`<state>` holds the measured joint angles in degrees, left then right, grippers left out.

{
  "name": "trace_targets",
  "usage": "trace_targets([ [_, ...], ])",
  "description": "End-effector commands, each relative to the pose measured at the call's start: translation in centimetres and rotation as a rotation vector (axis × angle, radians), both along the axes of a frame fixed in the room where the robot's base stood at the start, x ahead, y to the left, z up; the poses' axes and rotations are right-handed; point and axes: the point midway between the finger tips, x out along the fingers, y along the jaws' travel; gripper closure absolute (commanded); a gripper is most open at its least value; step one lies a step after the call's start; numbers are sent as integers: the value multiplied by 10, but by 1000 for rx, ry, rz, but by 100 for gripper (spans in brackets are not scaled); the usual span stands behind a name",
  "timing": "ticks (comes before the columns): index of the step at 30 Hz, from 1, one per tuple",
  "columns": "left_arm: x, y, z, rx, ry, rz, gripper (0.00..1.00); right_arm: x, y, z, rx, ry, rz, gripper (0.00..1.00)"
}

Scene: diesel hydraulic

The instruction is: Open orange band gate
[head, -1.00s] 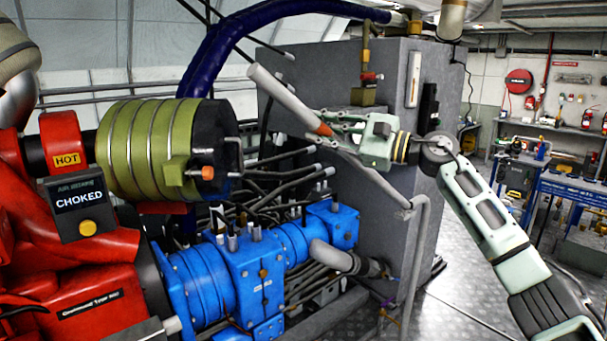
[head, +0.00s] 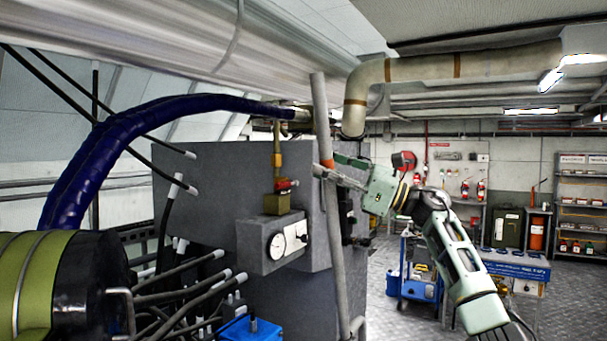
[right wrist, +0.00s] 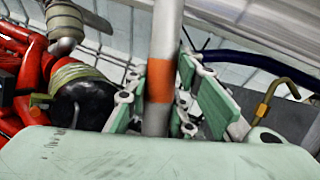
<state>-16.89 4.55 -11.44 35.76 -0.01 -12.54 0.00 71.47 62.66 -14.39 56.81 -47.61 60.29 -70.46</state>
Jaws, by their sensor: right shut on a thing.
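The gate is a long grey bar with an orange band (head: 327,163); its shaft (head: 334,235) stands nearly upright in front of the grey cabinet in the head view. My right gripper (head: 334,168) comes from the right and is shut on the bar at the band. In the right wrist view, the orange band (right wrist: 159,80) lies between the green and white fingers of the right gripper (right wrist: 160,105), with the bar passing through upright. The contact faces are partly hidden. My left gripper does not show.
A grey cabinet (head: 220,190) with a pressure gauge (head: 277,246) stands behind the bar. An olive-banded black cylinder (head: 100,285) and several hoses are at lower left. A blue cart (head: 413,280) and open floor (head: 385,315) lie to the right.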

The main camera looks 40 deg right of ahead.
Motion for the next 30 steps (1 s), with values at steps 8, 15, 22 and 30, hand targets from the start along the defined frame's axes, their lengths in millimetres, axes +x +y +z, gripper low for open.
trace_targets([
  [8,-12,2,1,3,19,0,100,-3,-9,0,14,10,-5,100],
  [15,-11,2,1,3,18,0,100,-2,-9,0,13,9,-4,100],
  [22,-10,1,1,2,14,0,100,-2,-8,0,14,10,-3,58],
  [30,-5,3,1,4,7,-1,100,-2,-8,0,14,10,-1,58],
])
